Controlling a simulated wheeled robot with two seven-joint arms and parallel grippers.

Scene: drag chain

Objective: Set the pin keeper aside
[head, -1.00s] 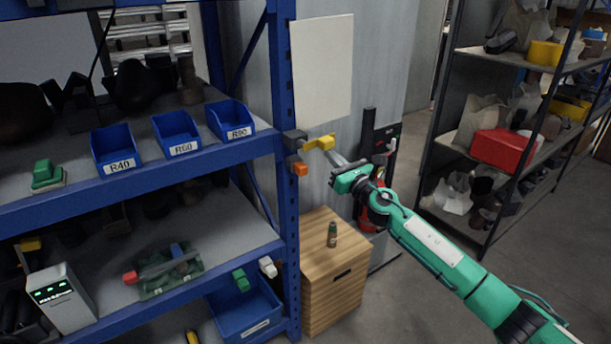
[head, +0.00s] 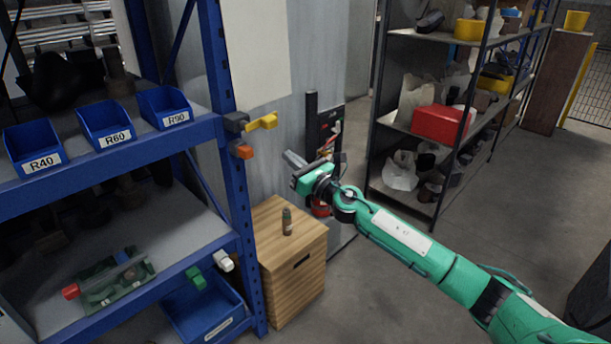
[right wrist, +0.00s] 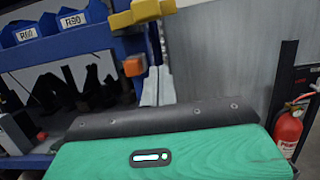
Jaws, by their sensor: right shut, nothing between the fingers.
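I cannot tell for sure which thing is the pin keeper. A yellow piece (head: 262,122) sticks out to the right from a dark grey block (head: 236,121) on the blue rack post. An orange block (head: 242,151) sits on the post just below. In the right wrist view the yellow piece (right wrist: 143,12) is at the top and the orange block (right wrist: 134,66) is beside the fingers. My right gripper (head: 291,158) is shut and empty, below and right of the yellow piece and apart from it. My left gripper is not in view.
A wooden cabinet (head: 290,265) with a small bottle (head: 287,222) on top stands below my right gripper. A fire extinguisher (right wrist: 288,130) is by the wall panel. Blue bins (head: 104,125) line the rack shelf. A lower shelf holds a green assembly (head: 115,283).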

